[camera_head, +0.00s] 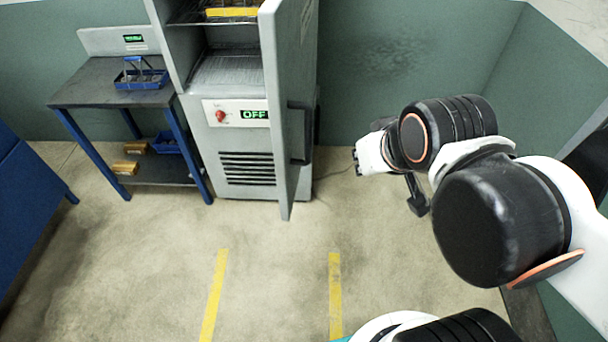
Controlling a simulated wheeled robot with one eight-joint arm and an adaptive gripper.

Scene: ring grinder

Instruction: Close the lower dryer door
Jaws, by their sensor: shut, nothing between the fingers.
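The dryer (235,180) is a tall grey cabinet at centre left, with its lower compartment open at the front. Its lower door (284,120) stands wide open, seen nearly edge-on, on the right side of the opening. A dark handle (301,135) is on the door's right-hand face. My gripper (418,203) is to the right of the door and apart from it, pointing down below my wrist. It is shut and empty; my wrist hides part of it.
The dryer's front panel has a red knob (220,116) and a green OFF display (254,114). A blue-legged table (75,88) with a blue tray (141,79) stands left of the dryer. Yellow lines (335,290) mark clear floor in front.

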